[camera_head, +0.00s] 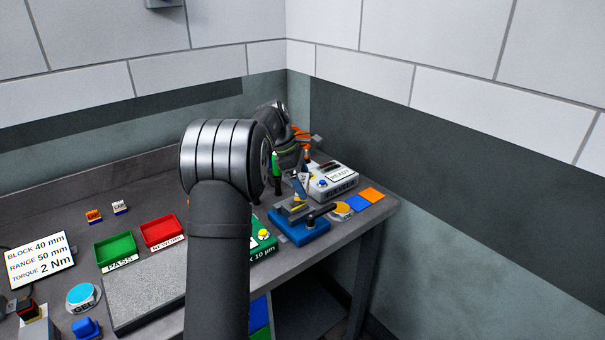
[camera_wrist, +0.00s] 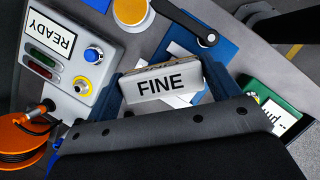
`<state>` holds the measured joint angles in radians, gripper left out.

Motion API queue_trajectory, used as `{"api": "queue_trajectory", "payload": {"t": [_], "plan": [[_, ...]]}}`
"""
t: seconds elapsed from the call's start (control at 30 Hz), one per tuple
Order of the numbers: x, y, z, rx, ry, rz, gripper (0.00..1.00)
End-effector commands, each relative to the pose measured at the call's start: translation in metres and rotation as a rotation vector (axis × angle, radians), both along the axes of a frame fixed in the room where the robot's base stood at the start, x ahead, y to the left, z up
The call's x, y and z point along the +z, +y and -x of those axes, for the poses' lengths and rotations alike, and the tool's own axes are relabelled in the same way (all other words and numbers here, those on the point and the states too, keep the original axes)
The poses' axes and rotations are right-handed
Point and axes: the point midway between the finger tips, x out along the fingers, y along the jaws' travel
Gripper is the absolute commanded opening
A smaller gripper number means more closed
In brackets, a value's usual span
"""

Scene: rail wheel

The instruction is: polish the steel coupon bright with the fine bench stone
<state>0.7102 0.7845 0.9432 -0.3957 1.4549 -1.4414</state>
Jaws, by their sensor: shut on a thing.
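My gripper (camera_wrist: 168,85) is shut on the fine bench stone (camera_wrist: 162,87), a pale block marked FINE, held between its two blue fingers in the wrist view. The stone is over a blue fixture (camera_wrist: 228,52) with a black lever. In the head view, the gripper is partly hidden by my arm, above the same blue fixture (camera_head: 306,231). Pale, light-coloured surfaces show behind the stone, but I cannot tell whether they are the steel coupon. I also cannot tell whether the stone touches anything below.
A READY box (camera_head: 331,181) and an orange reel (camera_wrist: 22,140) stand close by. A green gauge (camera_head: 262,246) is on the other side. Orange and blue pads (camera_head: 371,194) lie near the bench's right end. Green (camera_head: 115,248) and red (camera_head: 161,231) trays stand left of my arm.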

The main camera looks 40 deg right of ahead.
Motion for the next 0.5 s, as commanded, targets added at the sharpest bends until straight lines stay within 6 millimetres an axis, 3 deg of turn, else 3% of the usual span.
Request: {"api": "queue_trajectory", "payload": {"t": [0.27, 0.5], "plan": [[-0.029, 0.000, 0.000, 0.001, 0.001, 0.000, 0.63], [-0.031, 0.022, -0.001, 0.002, -0.001, 0.001, 0.60]]}}
